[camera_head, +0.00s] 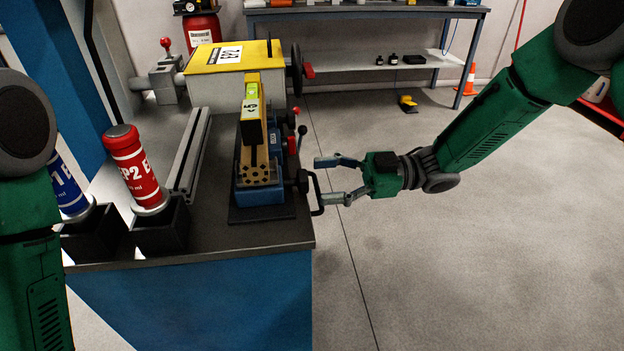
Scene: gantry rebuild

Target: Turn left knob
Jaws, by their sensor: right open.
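My right gripper (329,181) is open and empty, its two fingers pointing left. It is just right of a black crank handle (314,190) on the front right side of a small blue vise-like fixture (260,196). The fingertips are close to the handle; I cannot tell if they touch it. A red ball knob (166,42) stands on a grey part left of the yellow-topped box (230,55). A dark wheel with a red grip (309,71) is on the box's right side. I cannot tell which is the left knob. My left gripper is out of view.
The fixture and box stand on a dark-topped bench (225,238) with a blue front. Red (137,165) and blue (68,187) cylinders stand in black holders at the left. A shelf table (365,66) and orange cone (468,78) are at the back. The floor at right is clear.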

